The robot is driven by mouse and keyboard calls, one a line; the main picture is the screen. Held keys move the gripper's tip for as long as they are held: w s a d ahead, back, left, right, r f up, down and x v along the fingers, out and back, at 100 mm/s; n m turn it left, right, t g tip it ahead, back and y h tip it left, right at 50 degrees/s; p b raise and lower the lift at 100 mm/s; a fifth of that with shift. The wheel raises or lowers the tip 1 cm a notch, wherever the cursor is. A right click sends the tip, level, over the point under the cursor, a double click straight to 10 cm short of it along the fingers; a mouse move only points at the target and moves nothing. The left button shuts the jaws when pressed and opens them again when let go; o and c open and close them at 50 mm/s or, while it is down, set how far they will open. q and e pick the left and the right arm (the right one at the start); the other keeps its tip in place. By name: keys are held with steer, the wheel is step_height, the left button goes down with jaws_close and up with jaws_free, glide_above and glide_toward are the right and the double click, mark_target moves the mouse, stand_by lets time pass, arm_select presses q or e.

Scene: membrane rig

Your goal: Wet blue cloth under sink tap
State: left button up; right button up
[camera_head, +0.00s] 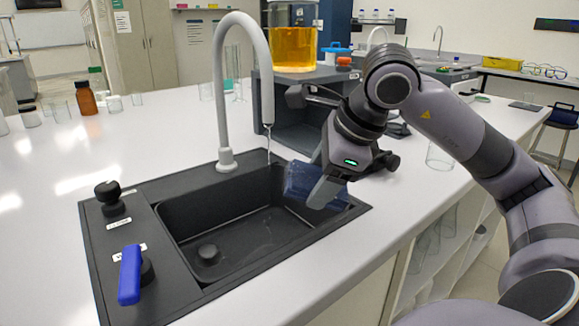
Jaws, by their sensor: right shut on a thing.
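The grey curved sink tap (222,95) stands at the back edge of the black sink (240,225). A thin stream of water (269,143) falls from its spout. My right gripper (322,190) is over the right side of the basin, pointing down and left. It is shut on the dark blue cloth (299,183), which hangs at its fingers just right of the stream. The gripper hides part of the cloth, and I cannot tell whether the water touches it. A bright blue lever (130,275) and a black knob (110,197) sit on the sink's left panel. My left gripper is not in view.
A dark rig (300,110) with a jar of amber liquid (293,40) stands behind the sink. A clear beaker (439,156) is to the right of my gripper. Brown and clear bottles (86,98) stand at the far left. The white counter left of the sink is mostly clear.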

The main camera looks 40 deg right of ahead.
steer(key=shift+s, duration=0.1)
steer(key=s+a+r, duration=0.1)
steer(key=s+r, duration=0.3)
steer(key=shift+s, duration=0.4)
stand_by(0.4)
